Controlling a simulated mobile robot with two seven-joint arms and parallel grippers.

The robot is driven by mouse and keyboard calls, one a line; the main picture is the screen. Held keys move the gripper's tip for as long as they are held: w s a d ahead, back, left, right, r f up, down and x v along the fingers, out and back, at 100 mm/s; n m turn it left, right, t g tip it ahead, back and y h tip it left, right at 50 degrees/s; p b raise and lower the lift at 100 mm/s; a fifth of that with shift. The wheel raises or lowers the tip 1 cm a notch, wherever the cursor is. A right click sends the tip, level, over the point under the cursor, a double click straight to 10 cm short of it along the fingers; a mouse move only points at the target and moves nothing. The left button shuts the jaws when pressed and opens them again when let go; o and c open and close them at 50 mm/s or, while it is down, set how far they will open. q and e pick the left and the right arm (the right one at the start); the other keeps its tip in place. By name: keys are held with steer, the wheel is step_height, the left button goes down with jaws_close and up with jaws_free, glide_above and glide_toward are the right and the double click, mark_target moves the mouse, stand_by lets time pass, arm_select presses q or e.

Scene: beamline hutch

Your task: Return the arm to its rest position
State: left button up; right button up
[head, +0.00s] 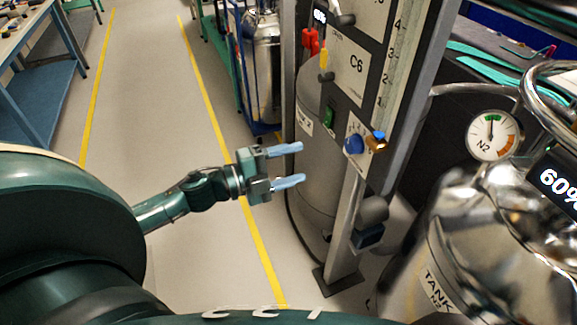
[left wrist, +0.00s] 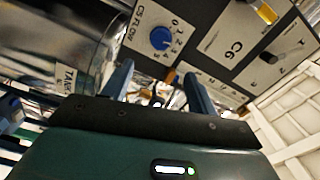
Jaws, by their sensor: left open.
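My left arm reaches in from the left in the head view. Its gripper (head: 288,165) is open and empty, with the two light blue fingers apart. It hangs over the floor, to the left of the C6 panel (head: 350,80) and apart from it. In the left wrist view the fingers (left wrist: 160,85) point toward the panel, with the blue knob (left wrist: 160,38) and its number scale beyond them. The same blue knob (head: 354,144) shows in the head view. My right gripper is in neither view.
A shiny tank (head: 470,235) with an N2 gauge (head: 493,136) stands at the right. A grey cylinder (head: 318,150) stands behind the panel post. A blue workbench (head: 45,95) is at the far left. The floor between the yellow lines (head: 150,100) is clear.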

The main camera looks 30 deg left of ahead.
arm_select(q)
steer(key=shift+s+a, duration=0.15)
steer(key=shift+s, duration=0.1)
stand_by(0.4)
steer(key=s+d+f+n+g+y+p, duration=0.1)
steer(key=s+d+f+n+y, duration=0.2)
steer(key=s+d+f+n, duration=0.2)
steer(key=s+d+f+n+g+y+p, duration=0.2)
steer(key=s+d+f+n+y, duration=0.2)
steer(key=s+f+n, duration=0.5)
steer(key=n, duration=0.5)
steer(key=shift+s+d+f+n+g+y, duration=0.2)
steer(key=shift+s+d+n+g+y, duration=0.1)
steer(key=shift+d, duration=0.1)
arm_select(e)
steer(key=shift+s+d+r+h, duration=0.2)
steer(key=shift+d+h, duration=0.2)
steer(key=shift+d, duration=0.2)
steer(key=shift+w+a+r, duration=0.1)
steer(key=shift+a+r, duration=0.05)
arm_select(q)
steer(key=shift+c, duration=0.5)
